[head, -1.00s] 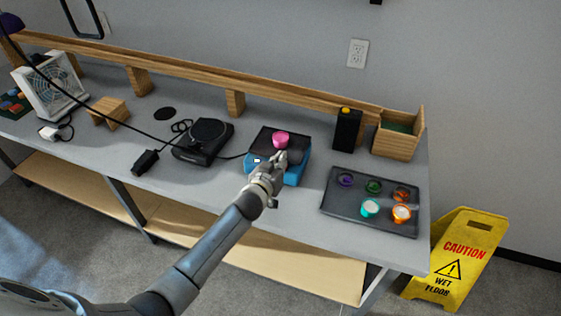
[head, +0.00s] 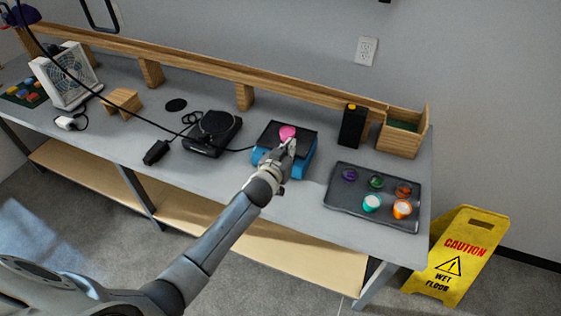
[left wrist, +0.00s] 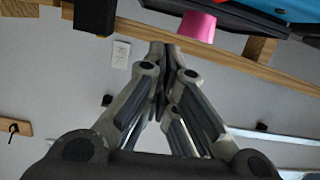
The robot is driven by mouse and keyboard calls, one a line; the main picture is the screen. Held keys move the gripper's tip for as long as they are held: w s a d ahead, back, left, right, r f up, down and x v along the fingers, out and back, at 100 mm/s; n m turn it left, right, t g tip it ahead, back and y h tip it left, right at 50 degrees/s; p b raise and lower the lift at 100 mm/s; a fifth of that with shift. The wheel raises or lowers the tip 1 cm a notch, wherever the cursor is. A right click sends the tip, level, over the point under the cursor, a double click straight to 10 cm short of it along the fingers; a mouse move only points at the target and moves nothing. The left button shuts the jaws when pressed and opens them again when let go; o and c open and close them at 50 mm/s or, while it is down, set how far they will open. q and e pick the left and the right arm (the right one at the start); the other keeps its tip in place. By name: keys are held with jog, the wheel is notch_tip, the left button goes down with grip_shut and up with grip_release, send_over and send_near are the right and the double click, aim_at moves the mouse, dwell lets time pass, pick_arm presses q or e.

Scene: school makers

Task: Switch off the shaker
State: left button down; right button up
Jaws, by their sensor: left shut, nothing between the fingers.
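The shaker is a blue device with a black top plate (head: 301,136), and it stands on the grey workbench. Its blue body (head: 299,168) shows in front, partly hidden behind my left gripper. A pink cup (head: 286,132) sits on the plate. My left gripper (head: 291,146) is shut and empty, at the shaker's front and near the cup in the picture; I cannot tell whether it touches. In the left wrist view, the shut fingers (left wrist: 164,52) point toward the wall, with the pink cup (left wrist: 198,27) and the shaker's blue body (left wrist: 291,10) at the top edge. My right gripper is not in view.
A black tray (head: 347,204) with several small coloured pots lies right of the shaker. A black device (head: 212,132) with cables stands to its left. A black box (head: 352,126) and wooden bin (head: 397,143) stand behind. A yellow caution sign (head: 462,253) stands on the floor.

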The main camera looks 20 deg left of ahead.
pick_arm(q)
jog(key=b+v, duration=0.1)
jog(key=v, duration=0.7)
jog(key=shift+s+f, duration=0.2)
jog(key=shift+s, duration=0.25)
